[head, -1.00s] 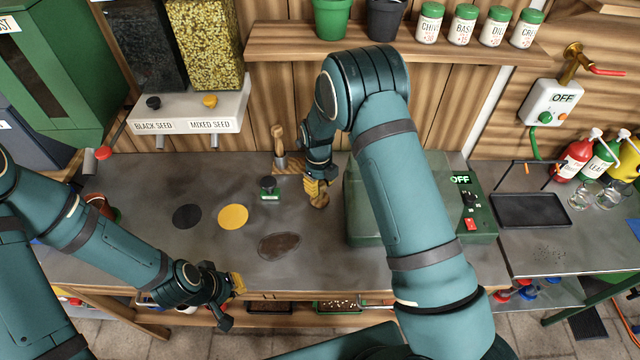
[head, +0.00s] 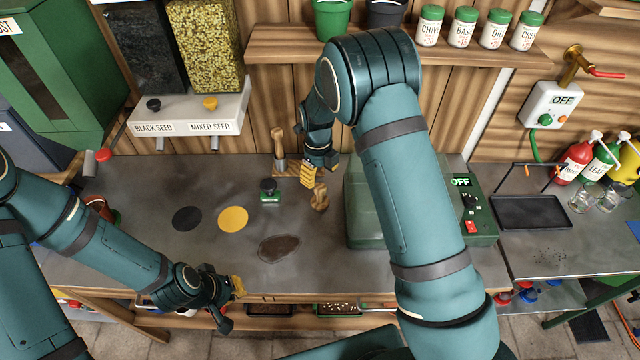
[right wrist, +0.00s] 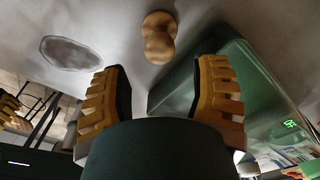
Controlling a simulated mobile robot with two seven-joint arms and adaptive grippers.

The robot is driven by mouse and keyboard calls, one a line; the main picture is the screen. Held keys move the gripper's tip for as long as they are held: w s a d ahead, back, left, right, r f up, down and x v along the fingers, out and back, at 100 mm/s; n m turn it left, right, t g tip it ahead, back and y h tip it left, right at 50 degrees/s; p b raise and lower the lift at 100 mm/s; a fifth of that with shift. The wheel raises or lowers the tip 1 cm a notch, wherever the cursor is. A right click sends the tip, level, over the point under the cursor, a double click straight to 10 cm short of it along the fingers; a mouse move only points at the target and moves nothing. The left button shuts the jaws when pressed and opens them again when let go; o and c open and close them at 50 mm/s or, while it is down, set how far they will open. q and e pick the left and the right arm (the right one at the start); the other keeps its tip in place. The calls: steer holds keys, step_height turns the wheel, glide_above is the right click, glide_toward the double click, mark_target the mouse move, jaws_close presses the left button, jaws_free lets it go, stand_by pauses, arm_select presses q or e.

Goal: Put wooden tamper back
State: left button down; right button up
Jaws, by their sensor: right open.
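The wooden tamper (head: 320,198), a small waisted piece of light wood, stands on the grey workbench just left of the green machine. It also shows in the right wrist view (right wrist: 160,37), beyond the fingertips. My right gripper (head: 309,180) is just above and left of the tamper in the head view. Its yellow fingers are spread and empty in the right wrist view (right wrist: 160,85), with the tamper clear of them. A wooden holder (head: 284,169) stands behind, partly hidden by my right gripper. My left gripper (head: 236,288) is at the bench's front edge; its finger gap is unclear.
The green machine (head: 362,215) with an OFF display is close on the right, partly behind my right arm. A wooden-handled tool (head: 279,146) stands at the holder.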

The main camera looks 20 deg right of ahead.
step_height(320, 180, up, 6)
steer(key=shift+w+r, duration=0.15)
steer(key=shift+r, duration=0.1)
steer(key=shift+f, duration=0.1)
stand_by(0.4)
